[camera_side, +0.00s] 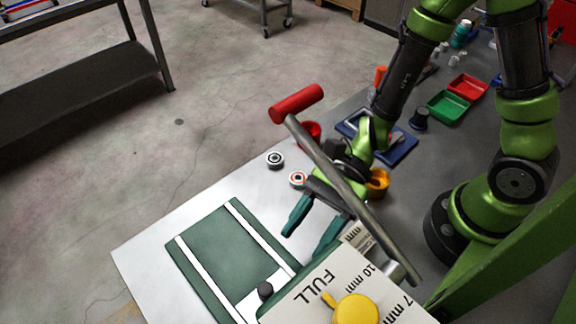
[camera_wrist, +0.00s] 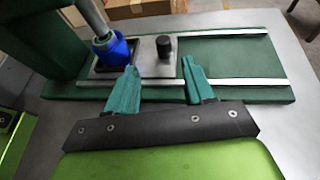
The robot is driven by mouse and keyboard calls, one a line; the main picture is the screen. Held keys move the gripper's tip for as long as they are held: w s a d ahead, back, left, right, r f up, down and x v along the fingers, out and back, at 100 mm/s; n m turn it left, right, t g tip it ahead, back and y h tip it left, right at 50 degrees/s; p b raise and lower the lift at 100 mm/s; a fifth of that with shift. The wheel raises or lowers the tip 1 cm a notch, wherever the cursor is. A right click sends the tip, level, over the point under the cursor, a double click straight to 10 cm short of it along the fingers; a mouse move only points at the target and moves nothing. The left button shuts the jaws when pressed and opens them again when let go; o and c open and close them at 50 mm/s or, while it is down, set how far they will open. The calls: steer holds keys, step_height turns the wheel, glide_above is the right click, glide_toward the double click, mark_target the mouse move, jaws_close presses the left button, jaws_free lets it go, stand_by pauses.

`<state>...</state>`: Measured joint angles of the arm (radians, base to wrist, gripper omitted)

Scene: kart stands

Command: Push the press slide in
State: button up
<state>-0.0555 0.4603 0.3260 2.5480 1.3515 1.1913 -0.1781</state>
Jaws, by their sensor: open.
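The press slide (camera_wrist: 150,62) is a grey metal plate with a black knob (camera_wrist: 164,46) on top. It sits between two pale rails on the green press base (camera_wrist: 225,55), toward the column end. A blue cup-like part (camera_wrist: 112,50) stands at the slide's left end, below the grey ram (camera_wrist: 94,15). In the side view the knob (camera_side: 265,290) shows and the press head hides most of the slide. My gripper (camera_wrist: 160,66) is open and empty, its teal fingers in front of the slide and apart from the knob. My gripper also shows in the side view (camera_side: 304,243).
The press lever with its red handle (camera_side: 297,103) rises close to my gripper. The press head carries a yellow dial (camera_side: 355,309). Two small round parts (camera_side: 275,160), a blue tray (camera_side: 390,145), and green (camera_side: 450,106) and red (camera_side: 467,87) bins lie behind.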

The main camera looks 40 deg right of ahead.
steer(key=shift+d+r, duration=0.1)
steer(key=shift+d, duration=0.2)
steer(key=w+d+r+n+t+h, duration=0.2)
steer(key=d+r+n+h, duration=0.1)
steer(key=d+n+h, duration=0.65)
steer(key=w+d+r+n+t+h, duration=0.2)
steer(key=d+r+t, duration=0.5)
steer(key=d+r, duration=0.6)
steer(key=shift+w+d+r+n, duration=0.15)
steer(key=shift+w+r+n, duration=0.2)
steer(key=shift+w, duration=0.15)
